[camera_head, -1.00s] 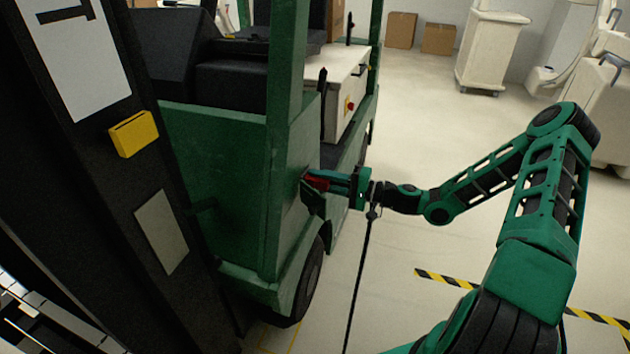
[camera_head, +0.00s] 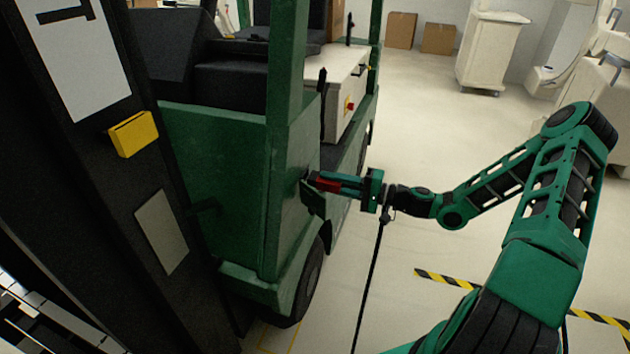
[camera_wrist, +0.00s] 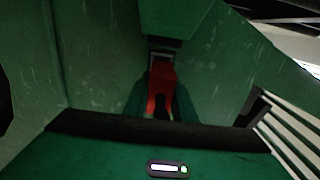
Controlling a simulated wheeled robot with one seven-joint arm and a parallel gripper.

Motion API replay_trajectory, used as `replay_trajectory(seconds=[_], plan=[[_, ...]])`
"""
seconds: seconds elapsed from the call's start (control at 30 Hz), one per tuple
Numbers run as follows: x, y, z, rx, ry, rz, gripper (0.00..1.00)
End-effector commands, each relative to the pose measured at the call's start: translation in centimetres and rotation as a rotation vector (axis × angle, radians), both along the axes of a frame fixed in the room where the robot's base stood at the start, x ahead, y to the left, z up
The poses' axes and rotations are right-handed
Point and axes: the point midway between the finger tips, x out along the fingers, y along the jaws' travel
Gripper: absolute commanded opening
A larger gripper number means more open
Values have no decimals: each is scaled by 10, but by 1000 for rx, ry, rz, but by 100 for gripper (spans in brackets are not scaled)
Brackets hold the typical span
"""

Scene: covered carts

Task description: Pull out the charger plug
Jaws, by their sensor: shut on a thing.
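The charger plug (camera_head: 328,185) is red with a dark front end, and it sits between the fingers of my gripper (camera_head: 338,184) at the side of the green vehicle (camera_head: 232,185). In the wrist view the red plug (camera_wrist: 161,88) lies between my green fingers (camera_wrist: 161,104), in front of a recess with a pale frame (camera_wrist: 163,56). My gripper is shut on the plug. The plug's dark front end is close to the vehicle's side; I cannot tell whether it is still inside the socket. A black cable (camera_head: 370,285) hangs from near my wrist towards the floor.
A dark post with a yellow box (camera_head: 134,134) stands close on the left. The vehicle's wheel (camera_head: 309,278) is below the plug. Yellow-black tape (camera_head: 445,279) marks the floor. Open floor lies to the right; white carts (camera_head: 490,52) and cardboard boxes (camera_head: 401,30) stand at the back.

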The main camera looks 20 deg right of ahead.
Motion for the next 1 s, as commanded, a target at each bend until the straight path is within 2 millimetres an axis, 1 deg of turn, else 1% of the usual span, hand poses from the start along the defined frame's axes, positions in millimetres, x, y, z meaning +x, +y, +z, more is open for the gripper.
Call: replay_trajectory(seconds=[0.6, 1.0], plan=[[-12, -17, 1, 1, -1, -1, 0], [-13, -18, 1, 2, -1, 0, 0]])
